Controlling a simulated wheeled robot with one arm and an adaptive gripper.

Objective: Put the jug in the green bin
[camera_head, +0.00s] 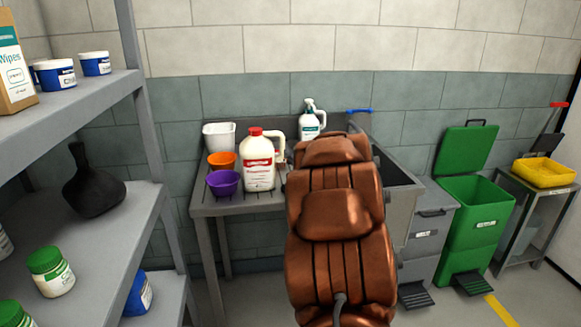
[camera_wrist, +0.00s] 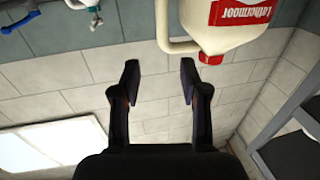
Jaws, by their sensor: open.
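The jug (camera_head: 259,160) is white with a red cap and a red-and-white label. It stands upright on the grey sink's drainboard, its handle to the right. In the wrist view the jug (camera_wrist: 228,30) appears upside down at the top right, its handle just beyond the fingertips. My gripper (camera_wrist: 160,78) is open, with nothing between its fingers, and apart from the jug as far as I can tell. I cannot make it out in the head view.
Orange (camera_head: 222,161) and purple (camera_head: 223,183) bowls and a white tub (camera_head: 219,136) crowd the jug. A spray bottle (camera_head: 310,122) stands behind. A grey bin (camera_head: 425,232) adjoins the green one. Shelves (camera_head: 95,88) fill the left.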

